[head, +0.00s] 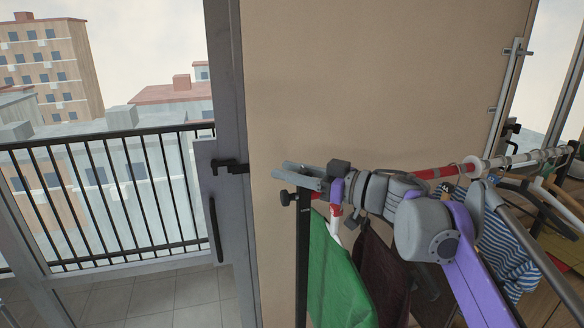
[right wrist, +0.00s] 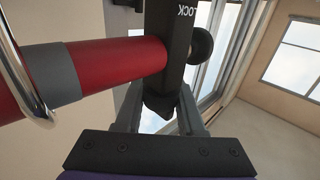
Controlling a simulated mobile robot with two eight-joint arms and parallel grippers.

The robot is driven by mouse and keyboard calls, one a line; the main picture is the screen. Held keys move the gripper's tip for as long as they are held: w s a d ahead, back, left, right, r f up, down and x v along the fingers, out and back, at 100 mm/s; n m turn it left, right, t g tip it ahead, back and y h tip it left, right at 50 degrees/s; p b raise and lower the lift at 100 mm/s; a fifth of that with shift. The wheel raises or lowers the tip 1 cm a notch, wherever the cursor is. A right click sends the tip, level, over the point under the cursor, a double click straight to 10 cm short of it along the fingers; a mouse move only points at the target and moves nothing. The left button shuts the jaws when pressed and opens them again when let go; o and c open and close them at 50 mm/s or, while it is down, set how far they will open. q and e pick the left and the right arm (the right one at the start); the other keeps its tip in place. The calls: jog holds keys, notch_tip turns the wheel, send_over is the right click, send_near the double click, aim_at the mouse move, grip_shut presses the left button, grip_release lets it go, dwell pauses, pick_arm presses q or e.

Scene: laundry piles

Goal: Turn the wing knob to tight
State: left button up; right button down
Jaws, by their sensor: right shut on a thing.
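A black knob (head: 285,198) sticks out to the left of the black upright post (head: 303,250) of the clothes rack. In the right wrist view it shows as a rounded black knob (right wrist: 201,46), beside the word LOCK on the post head (right wrist: 167,70). My right gripper (head: 298,172) reaches across the top of the post. Its grey fingers (right wrist: 158,112) lie either side of the tapered lower end of the post head, shut on it. The knob appears outside the fingers. Its wings cannot be made out. My left gripper is not in view.
A red rail (right wrist: 115,68) with a grey collar meets the post. A green garment (head: 335,275), a dark one (head: 382,275) and a striped one (head: 515,255) hang close under my right arm. A balcony door frame (head: 228,150) stands left, with free floor beside it.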

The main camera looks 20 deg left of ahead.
dwell(0.5)
jog(key=c, duration=0.5)
grip_release()
jog(key=d, duration=0.3)
jog(key=s+d, duration=0.1)
jog(key=d, duration=0.3)
jog(key=s+d+b, duration=0.1)
jog(key=d, duration=0.2)
jog(key=shift+d, duration=0.3)
